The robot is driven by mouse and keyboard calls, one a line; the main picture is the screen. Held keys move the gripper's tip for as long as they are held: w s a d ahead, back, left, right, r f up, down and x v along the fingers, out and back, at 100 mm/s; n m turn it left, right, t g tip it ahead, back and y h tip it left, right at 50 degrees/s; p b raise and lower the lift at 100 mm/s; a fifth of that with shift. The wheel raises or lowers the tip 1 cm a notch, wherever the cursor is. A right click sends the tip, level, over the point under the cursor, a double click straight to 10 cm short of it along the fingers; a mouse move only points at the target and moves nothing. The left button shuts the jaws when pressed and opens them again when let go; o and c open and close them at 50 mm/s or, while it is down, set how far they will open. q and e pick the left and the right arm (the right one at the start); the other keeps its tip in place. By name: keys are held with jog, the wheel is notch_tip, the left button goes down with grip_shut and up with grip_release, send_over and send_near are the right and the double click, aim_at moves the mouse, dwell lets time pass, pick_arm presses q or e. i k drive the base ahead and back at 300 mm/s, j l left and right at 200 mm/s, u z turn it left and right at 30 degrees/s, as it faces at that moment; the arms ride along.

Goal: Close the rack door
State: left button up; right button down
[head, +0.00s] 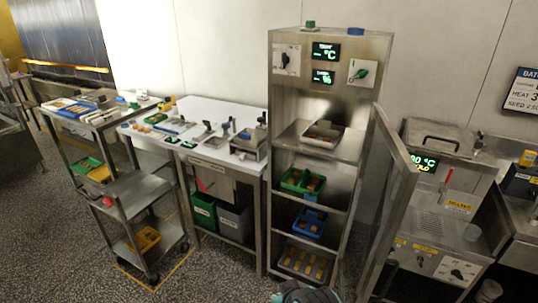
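The rack (285,105) is a tall stainless steel cabinet right of centre with an open front. Its door (394,200) is hinged on the rack's right side and stands wide open, swung out toward me, seen nearly edge-on. The shelves hold a metal tray (322,135), a green crate (302,181), a blue crate (309,223) and a low tray of brown pieces (304,262). A dark rounded part shows at the bottom edge in front of the rack; I cannot tell what it is. No gripper fingers are visible.
A white worktable (215,112) with small tools stands left of the rack, with a steel cart (133,187) farther left. A machine with a green display (440,210) stands right of the door, close behind it. Open speckled floor (215,280) lies in front.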

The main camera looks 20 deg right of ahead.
aim_at(410, 173)
jog(key=l+z, duration=0.3)
jog(key=l, duration=0.45)
jog(key=i+l+z, duration=0.1)
jog(key=l+z, duration=0.2)
jog(key=l, duration=0.4)
jog(key=i+l, duration=0.2)
jog(key=l, duration=0.2)
